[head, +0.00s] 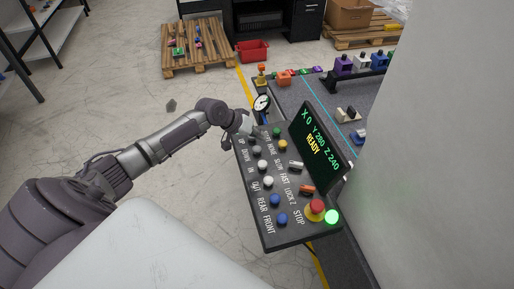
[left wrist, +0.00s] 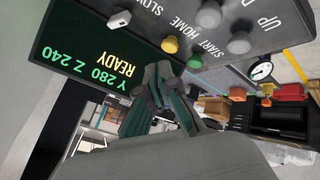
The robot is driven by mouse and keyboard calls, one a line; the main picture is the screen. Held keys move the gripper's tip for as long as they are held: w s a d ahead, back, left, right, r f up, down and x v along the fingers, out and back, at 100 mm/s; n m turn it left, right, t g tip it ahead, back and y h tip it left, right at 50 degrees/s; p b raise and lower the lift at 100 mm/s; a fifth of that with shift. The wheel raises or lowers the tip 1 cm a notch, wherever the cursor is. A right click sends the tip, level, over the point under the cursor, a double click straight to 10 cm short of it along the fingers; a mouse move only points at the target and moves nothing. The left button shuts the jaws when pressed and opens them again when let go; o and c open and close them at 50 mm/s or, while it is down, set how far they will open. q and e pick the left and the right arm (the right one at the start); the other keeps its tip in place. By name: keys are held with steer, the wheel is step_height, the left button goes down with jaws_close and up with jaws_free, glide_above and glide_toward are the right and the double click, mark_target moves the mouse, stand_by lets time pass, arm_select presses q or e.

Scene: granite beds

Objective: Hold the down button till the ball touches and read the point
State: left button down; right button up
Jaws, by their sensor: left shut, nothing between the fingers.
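A dark control panel (head: 248,190) carries labelled buttons and a screen (head: 316,130) reading X 0, Y 280, Z 240, READY. The down button (head: 257,150) is pale grey; it also shows in the left wrist view (left wrist: 208,15). The up button (left wrist: 239,42) is beside it. My left gripper (head: 246,128) is shut and empty at the panel's far left corner, near the up button. Its fingers (left wrist: 163,82) show in the left wrist view, apart from the down button. A dial gauge (head: 262,103) stands behind the panel; its reading is too small to tell. No ball can be made out.
A red stop button (head: 317,206) and a lit green lamp (head: 332,216) are at the panel's near right. A grey bed (head: 310,92) with coloured pieces lies behind. A pallet (head: 190,62) and a red bin (head: 253,51) are farther back.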

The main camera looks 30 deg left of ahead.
mark_target(255, 148)
arm_select(q)
steer(key=shift+n+t, duration=0.4)
steer(key=shift+n, duration=0.1)
steer(key=w+a+r, duration=0.2)
steer(key=a, duration=0.1)
steer(key=shift+r, duration=0.2)
steer(key=shift+f, duration=0.1)
step_height(255, 148, down, 8)
steer(key=b, duration=0.7)
steer(key=shift+f+b, duration=0.3)
steer(key=shift+f, duration=0.1)
stand_by(0.3)
